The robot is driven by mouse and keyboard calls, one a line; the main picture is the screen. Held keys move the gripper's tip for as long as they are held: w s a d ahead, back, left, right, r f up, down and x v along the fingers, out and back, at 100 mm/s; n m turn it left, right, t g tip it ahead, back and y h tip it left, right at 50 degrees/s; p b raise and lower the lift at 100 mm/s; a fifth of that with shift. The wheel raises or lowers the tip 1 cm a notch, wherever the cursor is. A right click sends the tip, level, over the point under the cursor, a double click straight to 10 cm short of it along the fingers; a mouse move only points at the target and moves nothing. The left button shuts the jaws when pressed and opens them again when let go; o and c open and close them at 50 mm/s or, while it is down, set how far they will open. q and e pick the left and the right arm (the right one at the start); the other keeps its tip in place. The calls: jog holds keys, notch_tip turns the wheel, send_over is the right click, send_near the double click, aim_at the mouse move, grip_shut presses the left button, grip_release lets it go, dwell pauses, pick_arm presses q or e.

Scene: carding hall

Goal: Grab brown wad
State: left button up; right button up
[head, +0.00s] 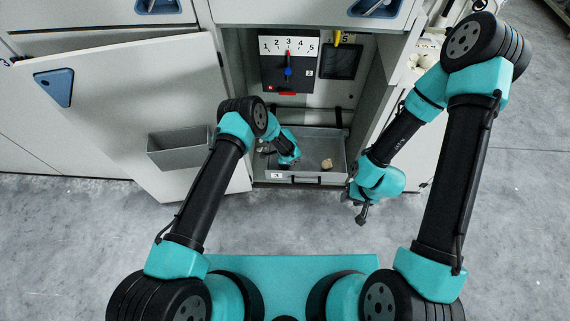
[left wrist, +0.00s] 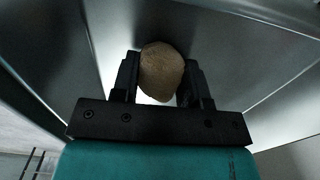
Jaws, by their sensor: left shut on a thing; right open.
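A brown wad (left wrist: 161,72) sits between the two fingers of my left gripper (left wrist: 160,85) in the left wrist view, with a finger against each side. In the head view my left gripper (head: 288,158) reaches down into the grey drawer (head: 334,180) in the open cabinet. The held wad is hidden there behind the gripper and arm. A pale tan wad (head: 327,164) lies apart in the drawer, to the right of the gripper. My right gripper (head: 361,207) is open and empty, outside the cabinet at the right of the drawer.
A panel with numbers and a lever (head: 288,70) is above the drawer, beside a dark screen (head: 342,62). The open door (head: 120,100) at left carries a grey bin (head: 180,148). The floor (head: 300,225) in front is clear.

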pick_arm(q)
notch_tip(320, 180, up, 10)
dwell(0.8)
